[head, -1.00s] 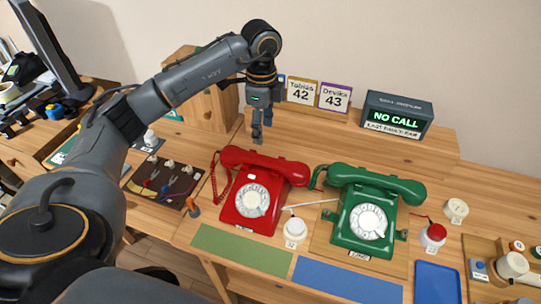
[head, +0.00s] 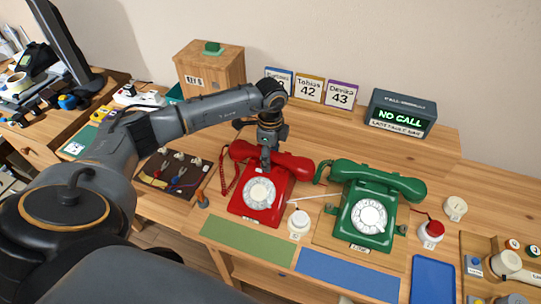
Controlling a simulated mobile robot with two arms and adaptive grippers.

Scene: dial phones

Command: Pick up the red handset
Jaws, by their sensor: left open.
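The red handset (head: 291,164) lies across the cradle of the red dial phone (head: 253,208), left of the green phone. My left gripper (head: 265,162) points down at the red handset, over its left-middle part. Its jaws are open, with the fingers at or just above the handset; I cannot tell whether they touch it. Part of the handset is hidden behind the gripper. My right gripper is not in view.
The green phone (head: 366,215) with its green handset (head: 380,181) stands close on the right. A white-topped button (head: 299,221) sits between the phones. A wooden box (head: 209,70) and number cards (head: 310,89) stand behind. Green (head: 246,242) and blue (head: 345,274) mats lie in front.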

